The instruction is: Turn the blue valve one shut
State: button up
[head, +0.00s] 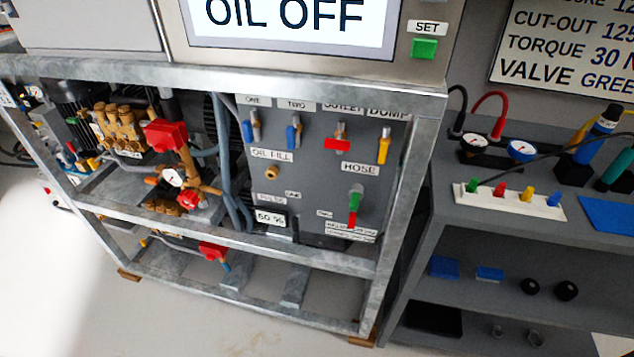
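The blue valve under the label ONE (253,100) is on a grey panel inside the metal frame, in the head view. Its blue handle (247,132) hangs roughly upright beside a small brass and metal body. A second blue handle (291,136) hangs the same way under the label TWO, just to the right. My gripper is not in view, so nothing shows touching either valve.
On the same panel are a red handle (337,145) lying crosswise, a yellow handle (383,150) hanging upright and a green-and-red handle (354,205) lower down. The frame's top rail (230,82) runs above. A bench (500,220) stands at right; open floor lies left.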

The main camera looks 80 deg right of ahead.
aim_at(247, 127)
jog(key=k, duration=1.05)
